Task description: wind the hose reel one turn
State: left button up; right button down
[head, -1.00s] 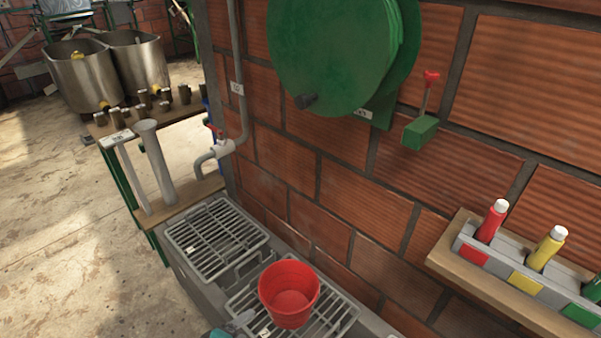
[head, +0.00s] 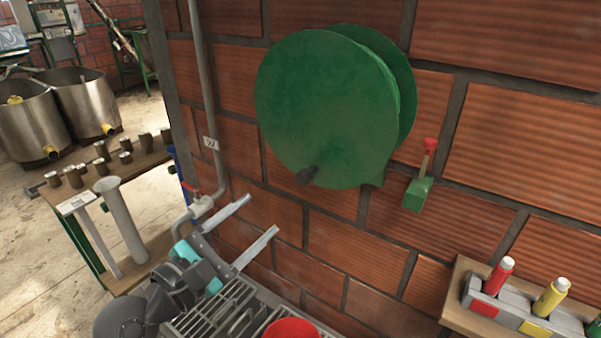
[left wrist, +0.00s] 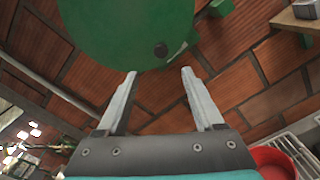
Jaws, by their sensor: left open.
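The green hose reel (head: 322,108) is mounted on the brick wall. Its dark crank knob (head: 307,175) sticks out near the bottom of the front disc. My left gripper (head: 262,214) is open and empty, below and left of the knob and apart from it. In the left wrist view the reel (left wrist: 125,30) fills the top, and the knob (left wrist: 161,49) shows beyond the gap between the two open fingers (left wrist: 158,76). My right gripper is not in view.
A green box with a red-knobbed lever (head: 420,185) is on the wall right of the reel. A grey pipe with a red valve (head: 200,205) runs at the left. A red bucket (head: 292,329) stands on the grate below. A shelf with coloured bottles (head: 520,300) is at right.

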aim_at(301, 180)
pick_arm(q)
jog(key=x, duration=1.4)
jog(key=shift+w+d+p, duration=0.15)
jog(key=shift+w+p, duration=0.1)
jog(key=shift+p, duration=0.15)
grip_shut()
dwell(0.8)
